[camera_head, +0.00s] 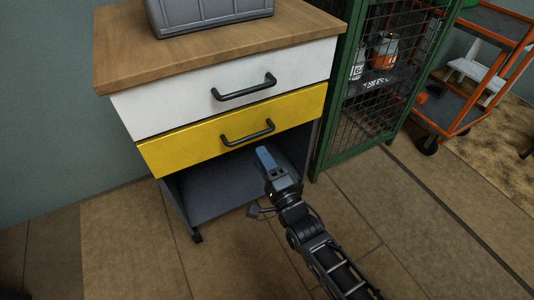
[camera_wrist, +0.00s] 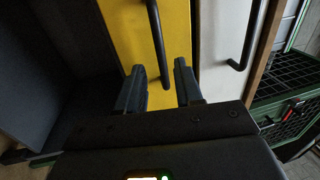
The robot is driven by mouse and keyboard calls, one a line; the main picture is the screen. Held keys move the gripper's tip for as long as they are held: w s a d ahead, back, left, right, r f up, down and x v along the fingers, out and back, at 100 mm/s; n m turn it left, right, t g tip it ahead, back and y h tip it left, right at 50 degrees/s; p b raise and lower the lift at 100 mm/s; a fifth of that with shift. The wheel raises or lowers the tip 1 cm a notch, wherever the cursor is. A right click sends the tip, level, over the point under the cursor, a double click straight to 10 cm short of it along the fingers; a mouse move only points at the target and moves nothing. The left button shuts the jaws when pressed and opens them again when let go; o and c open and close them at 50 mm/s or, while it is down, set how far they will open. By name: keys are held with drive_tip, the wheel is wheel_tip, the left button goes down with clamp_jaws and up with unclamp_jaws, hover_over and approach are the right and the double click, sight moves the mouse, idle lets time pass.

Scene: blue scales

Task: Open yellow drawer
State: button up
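The yellow drawer (camera_head: 190,145) sits below a white drawer (camera_head: 200,92) in a wooden-topped cabinet and looks closed. Its black bar handle (camera_head: 247,134) runs across its front. In the wrist view the yellow drawer front (camera_wrist: 176,40) appears turned on its side, with the handle (camera_wrist: 157,45) ending just beyond and between my fingertips. My gripper (camera_head: 266,158) is below the handle in the head view, in front of the open lower compartment. In the wrist view my gripper (camera_wrist: 160,85) has its two fingers apart with nothing held between them. Contact with the handle cannot be told.
An open dark compartment (camera_head: 220,185) lies under the yellow drawer. A grey crate (camera_head: 210,14) stands on the wooden top (camera_head: 120,65). A green mesh cage (camera_head: 375,115) stands close on the right, with an orange cart (camera_head: 440,125) beyond. The floor (camera_head: 130,240) in front is clear.

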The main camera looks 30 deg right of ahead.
sight(251, 136)
drive_tip(key=shift+w+r+b, duration=0.15)
drive_tip(key=shift+w+r, duration=0.1)
drive_tip(key=shift+w, duration=1.05)
drive_tip(key=shift+w+r+b, duration=0.15)
drive_tip(key=shift+w+r, duration=0.05)
drive_tip(key=shift+w, duration=1.1)
drive_tip(key=shift+w+r+b, duration=0.15)
drive_tip(key=shift+w+r, duration=0.1)
drive_tip(key=shift+w, duration=1.05)
clamp_jaws()
